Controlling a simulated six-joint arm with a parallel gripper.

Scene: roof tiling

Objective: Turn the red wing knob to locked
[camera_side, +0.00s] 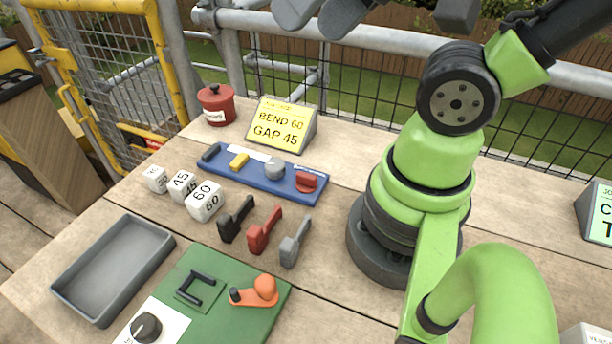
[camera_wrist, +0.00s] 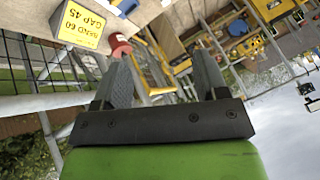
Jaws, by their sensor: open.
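A red wing knob (camera_side: 306,181) sits at the right end of a blue board (camera_side: 235,173) on the wooden table in the side view. The board also carries a round grey knob (camera_side: 275,167), a small yellow block (camera_side: 239,161) and a white strip. The marking for locked is too small to read. My gripper (camera_wrist: 162,72) is open, with nothing between its two grey fingers in the wrist view. It is raised well away from the board. The wing knob cannot be made out in the wrist view.
Black, red (camera_side: 264,230) and grey handled pieces lie in front of the board. White number cubes (camera_side: 204,200) stand left of them. A grey tray (camera_side: 113,268), a green board (camera_side: 240,317) with an orange lever, a red pot (camera_side: 216,105) and a yellow sign (camera_side: 281,125) surround the work.

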